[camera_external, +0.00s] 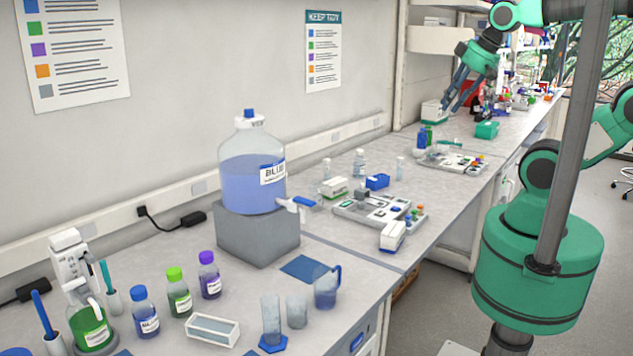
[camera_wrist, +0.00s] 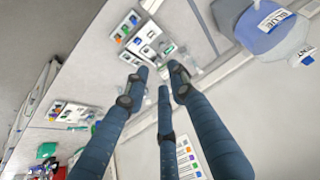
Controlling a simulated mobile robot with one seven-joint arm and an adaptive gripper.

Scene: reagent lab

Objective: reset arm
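My gripper (camera_external: 458,102) is at the upper right of the external view, in the air above the far part of the bench, on a green wrist. Its three dark blue fingers also show in the wrist view (camera_wrist: 160,80). They are apart at the tips, with nothing between them. The fingers touch none of the bench items.
A large bottle of blue liquid (camera_external: 251,180) stands on a grey block (camera_external: 258,240). Small bottles, a beaker and a blue-handled jug (camera_external: 326,288) are at the front. A grey tray of small items (camera_external: 372,222) lies mid-bench. A green box (camera_external: 487,130) is farther back.

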